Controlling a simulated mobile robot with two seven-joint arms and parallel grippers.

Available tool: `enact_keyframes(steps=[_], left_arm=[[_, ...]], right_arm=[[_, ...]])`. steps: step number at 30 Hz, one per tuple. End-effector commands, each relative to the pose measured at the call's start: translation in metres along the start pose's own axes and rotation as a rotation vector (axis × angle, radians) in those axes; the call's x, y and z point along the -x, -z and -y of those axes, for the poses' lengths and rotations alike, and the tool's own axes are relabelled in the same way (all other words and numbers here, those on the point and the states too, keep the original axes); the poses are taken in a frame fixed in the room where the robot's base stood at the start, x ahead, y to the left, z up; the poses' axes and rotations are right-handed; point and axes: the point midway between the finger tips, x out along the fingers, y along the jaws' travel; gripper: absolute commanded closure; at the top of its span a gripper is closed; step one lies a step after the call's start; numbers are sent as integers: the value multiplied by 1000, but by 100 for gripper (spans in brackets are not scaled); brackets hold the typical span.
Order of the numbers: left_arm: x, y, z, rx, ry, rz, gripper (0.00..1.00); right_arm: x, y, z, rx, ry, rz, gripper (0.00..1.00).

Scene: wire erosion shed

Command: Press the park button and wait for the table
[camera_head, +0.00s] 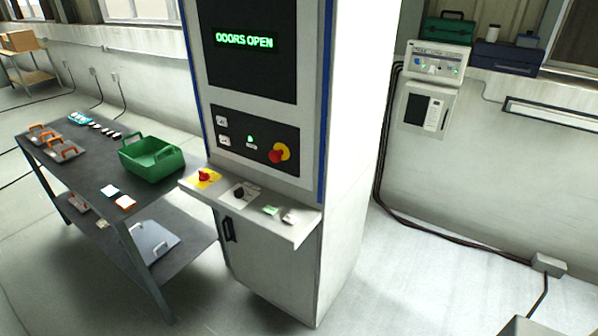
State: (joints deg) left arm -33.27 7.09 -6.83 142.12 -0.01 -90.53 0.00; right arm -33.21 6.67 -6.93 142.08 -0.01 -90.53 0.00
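A tall control cabinet (262,244) stands in the middle. Its dark screen (243,70) reads "DOORS OPEN" in green. The black panel (231,158) below has two small pale buttons or labels at its left, a green-lit button (250,139) and a red knob on yellow (279,154). The ledge (262,222) carries a red knob on a yellow plate (205,176), a black knob (239,191), a small green item (271,210) and a pale item (290,216). I cannot tell which control is the park button. The moving table is not identifiable. Neither gripper is in view.
A dark workbench (84,172) stands left of the cabinet, with a green tote (151,158) and orange-handled items. Wall units (438,62) and toolboxes (449,28) are at right. Cables run along the floor there. Much of the floor right of the cabinet is clear.

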Motion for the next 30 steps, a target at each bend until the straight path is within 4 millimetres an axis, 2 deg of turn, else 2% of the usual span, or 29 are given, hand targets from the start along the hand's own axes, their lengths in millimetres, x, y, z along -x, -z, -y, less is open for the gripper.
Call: enact_keyframes(steps=[1,9,30], left_arm=[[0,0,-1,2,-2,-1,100],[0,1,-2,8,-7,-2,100],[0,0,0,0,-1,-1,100]], right_arm=[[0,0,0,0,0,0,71],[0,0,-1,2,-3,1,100],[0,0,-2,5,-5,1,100]])
